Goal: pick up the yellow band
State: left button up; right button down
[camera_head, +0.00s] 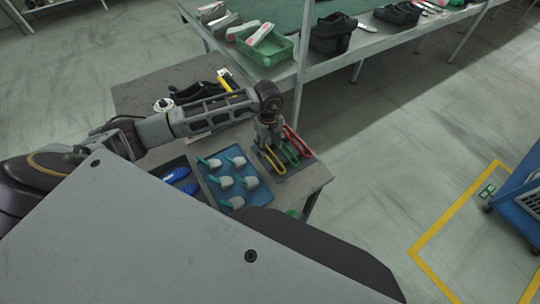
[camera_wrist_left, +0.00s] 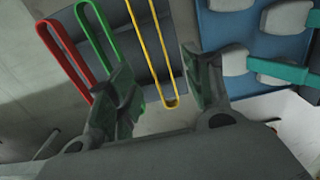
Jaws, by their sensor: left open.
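The yellow band (camera_head: 273,161) is a long thin loop on a dark grey tray (camera_head: 293,167) at the right end of the worktable. In the left wrist view the yellow band (camera_wrist_left: 170,103) runs between the fingers of my left gripper (camera_wrist_left: 156,62), which is open and empty. In the head view my left gripper (camera_head: 268,143) points down over the tray and hides part of the bands. A green band (camera_wrist_left: 97,35) and a red band (camera_wrist_left: 60,60) lie beside the yellow one, on the left in the wrist view. My right gripper is not in view.
A blue tray (camera_head: 211,194) with several white and teal pieces lies left of the bands. Another tray holds blue items (camera_head: 175,174). A line table with shoes and a green crate (camera_head: 263,52) stands behind.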

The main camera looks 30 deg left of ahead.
aim_at(270, 151)
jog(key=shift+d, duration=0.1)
pick_arm(q)
jog(key=shift+f, duration=0.55)
notch_tip(270, 151, down, 3)
jog(key=shift+w+r+p, duration=0.1)
jog(key=shift+w+p, duration=0.05)
jog(key=shift+p, duration=0.4)
jog(key=shift+f, duration=0.65)
jog(key=c, duration=0.8)
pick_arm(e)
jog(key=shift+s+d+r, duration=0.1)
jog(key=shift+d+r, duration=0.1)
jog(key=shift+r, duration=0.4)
